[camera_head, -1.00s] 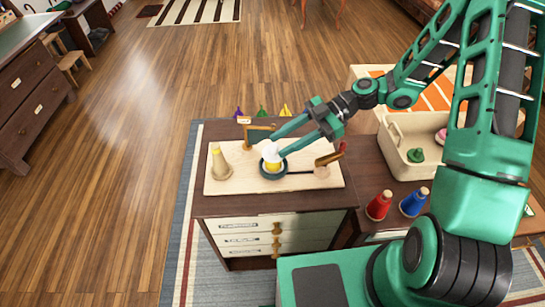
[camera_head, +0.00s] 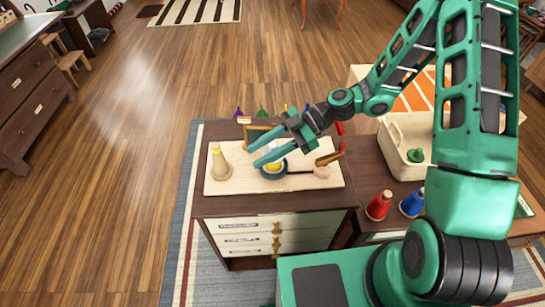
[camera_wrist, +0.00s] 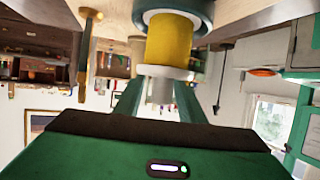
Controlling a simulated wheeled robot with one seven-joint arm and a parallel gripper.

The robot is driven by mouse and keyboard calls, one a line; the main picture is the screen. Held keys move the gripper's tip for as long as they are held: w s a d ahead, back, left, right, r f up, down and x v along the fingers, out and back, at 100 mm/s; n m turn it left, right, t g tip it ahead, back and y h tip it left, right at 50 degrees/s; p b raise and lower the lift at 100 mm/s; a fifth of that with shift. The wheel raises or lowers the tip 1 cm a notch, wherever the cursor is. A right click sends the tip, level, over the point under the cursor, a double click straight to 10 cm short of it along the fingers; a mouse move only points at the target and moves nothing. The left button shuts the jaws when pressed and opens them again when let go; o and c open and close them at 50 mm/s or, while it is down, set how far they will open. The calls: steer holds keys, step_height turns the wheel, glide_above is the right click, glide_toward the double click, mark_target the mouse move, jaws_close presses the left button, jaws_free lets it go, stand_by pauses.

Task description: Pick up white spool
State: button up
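A white-topped piece with a yellow body (camera_head: 272,167) stands in a dark teal round pan (camera_head: 263,174) on the pale board. In the wrist view the yellow body (camera_wrist: 173,40) shows large, with a white rim and a pale stub (camera_wrist: 160,90) towards my fingers. My gripper (camera_head: 252,157) is over the pan, with its two fingers apart; in the wrist view they flank the pale stub, and contact cannot be told. The fingers partly hide the white top in the head view.
The board (camera_head: 237,187) lies on a dark drawer cabinet (camera_head: 270,203). A red spool (camera_head: 378,206) and blue spool (camera_head: 411,204) stand right of it, near a cream bin (camera_head: 395,150). Small coloured pieces line the cabinet's back edge. Open floor lies to the left.

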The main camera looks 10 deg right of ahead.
jaws_close()
steer(key=shift+r, duration=0.1)
